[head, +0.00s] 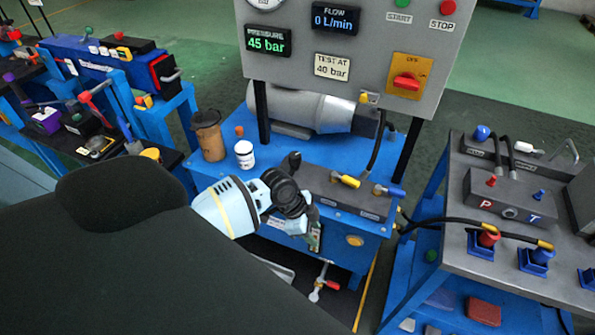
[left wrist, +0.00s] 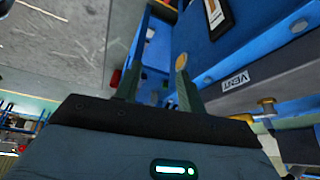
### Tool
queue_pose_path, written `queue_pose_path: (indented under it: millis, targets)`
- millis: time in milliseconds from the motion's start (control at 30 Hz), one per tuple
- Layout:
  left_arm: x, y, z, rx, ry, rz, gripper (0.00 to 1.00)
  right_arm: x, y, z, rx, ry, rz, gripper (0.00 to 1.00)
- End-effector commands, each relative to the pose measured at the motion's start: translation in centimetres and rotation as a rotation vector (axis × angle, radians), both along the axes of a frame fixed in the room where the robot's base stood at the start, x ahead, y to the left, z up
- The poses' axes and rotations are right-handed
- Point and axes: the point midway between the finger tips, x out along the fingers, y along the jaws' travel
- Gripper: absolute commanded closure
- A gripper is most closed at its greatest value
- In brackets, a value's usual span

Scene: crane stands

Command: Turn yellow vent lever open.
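A yellow-handled lever (head: 345,180) lies on the grey block on top of the blue test stand. In the left wrist view, a VENT label (left wrist: 235,81) is on the stand, with a brass-yellow fitting (left wrist: 266,104) beside it; I cannot tell whether this is the same lever. My left gripper (head: 314,235) is at the stand's front edge, below and left of the yellow lever and apart from it. In the left wrist view, its two fingers (left wrist: 159,68) are spread with nothing visible between them. My right gripper is out of view.
A blue lever (head: 389,190) sits right of the yellow one. A red-handled valve (head: 325,284) hangs below the front edge. A brown cup (head: 208,136) and white jar (head: 244,154) stand at left. The gauge panel (head: 345,40) rises behind, and black hoses (head: 440,222) run at right.

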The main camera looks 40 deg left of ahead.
Motion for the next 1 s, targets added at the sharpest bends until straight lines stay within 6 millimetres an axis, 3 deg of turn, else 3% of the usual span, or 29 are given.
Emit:
queue_pose_path:
  millis: [500,800,1000]
  targets:
    - [-6.5,-3.8,-4.3,-0.068,-0.044,0.21,0.6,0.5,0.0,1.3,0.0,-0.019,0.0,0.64]
    - [-10.2,-5.2,-5.6,-0.109,-0.074,0.334,0.6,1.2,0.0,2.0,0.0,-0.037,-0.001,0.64]
    - [-11.5,-5.5,-5.8,-0.123,-0.086,0.381,0.6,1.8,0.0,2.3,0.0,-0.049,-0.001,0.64]
